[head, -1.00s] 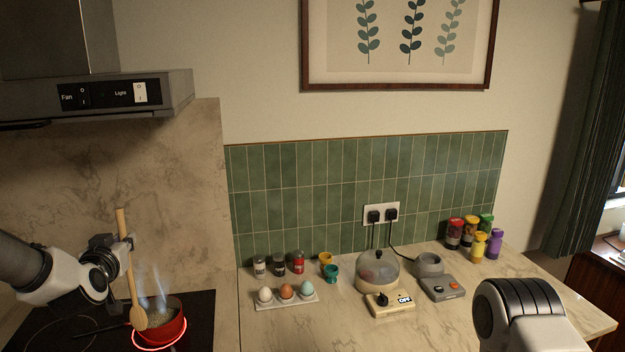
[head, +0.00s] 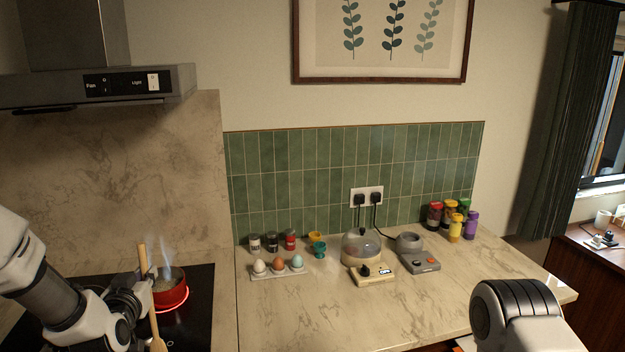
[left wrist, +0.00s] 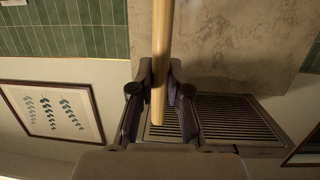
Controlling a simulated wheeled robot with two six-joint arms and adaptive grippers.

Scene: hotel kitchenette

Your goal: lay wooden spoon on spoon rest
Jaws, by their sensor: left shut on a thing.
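My left gripper (head: 147,289) is shut on the wooden spoon (head: 154,325) by its handle. The spoon is close to upright, handle end up and bowl down, in front of the red pot in the head view. The bowl reaches the bottom of the picture, so its height above the hob is hard to tell. In the left wrist view the handle (left wrist: 162,55) lies between the two fingers (left wrist: 161,92). I cannot pick out a spoon rest in either view. Of my right arm only a white and black link shows; its gripper is out of view.
The red pot (head: 172,294) steams on a glowing ring of the black hob (head: 200,330). On the marble counter (head: 320,315) stand an egg tray (head: 278,273), an egg cooker (head: 361,248), a grey appliance (head: 418,258) and several spice jars (head: 455,228). The counter's front is clear.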

